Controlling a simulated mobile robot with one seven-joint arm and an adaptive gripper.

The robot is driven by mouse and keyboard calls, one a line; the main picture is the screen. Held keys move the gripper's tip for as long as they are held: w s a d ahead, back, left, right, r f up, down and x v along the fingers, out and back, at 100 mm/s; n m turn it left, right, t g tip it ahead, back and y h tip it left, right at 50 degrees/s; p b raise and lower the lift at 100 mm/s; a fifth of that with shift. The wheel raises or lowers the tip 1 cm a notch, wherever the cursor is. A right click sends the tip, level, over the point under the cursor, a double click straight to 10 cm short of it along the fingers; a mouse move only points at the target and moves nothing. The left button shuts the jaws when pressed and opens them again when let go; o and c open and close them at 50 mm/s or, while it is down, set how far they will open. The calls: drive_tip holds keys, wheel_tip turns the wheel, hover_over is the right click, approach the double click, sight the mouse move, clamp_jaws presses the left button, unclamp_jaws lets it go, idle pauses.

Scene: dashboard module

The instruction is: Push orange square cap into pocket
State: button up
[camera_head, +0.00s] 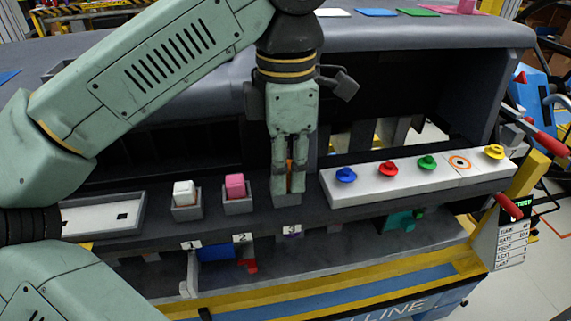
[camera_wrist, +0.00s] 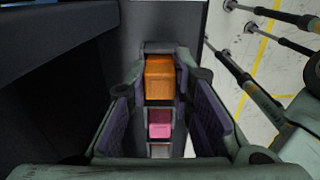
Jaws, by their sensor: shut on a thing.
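My gripper (camera_head: 289,188) points straight down over the third grey pocket (camera_head: 280,200), the one behind label 3. Its fingers are shut on the orange square cap (camera_head: 289,168), which shows as a thin strip between them. In the wrist view the orange cap (camera_wrist: 159,78) sits between the two fingers (camera_wrist: 160,88), at the far pocket of the row. The fingers hide most of the cap and the pocket in the head view, so I cannot tell how deep the cap sits.
A white cap (camera_head: 184,189) and a pink cap (camera_head: 235,184) sit in the pockets to the left. A white panel (camera_head: 330,185) with coloured knobs lies close to the right of my gripper. The overhanging dashboard hood (camera_head: 430,38) is behind my wrist.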

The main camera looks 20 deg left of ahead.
drive_tip(key=o, duration=0.9)
drive_tip(key=shift+f, duration=0.1)
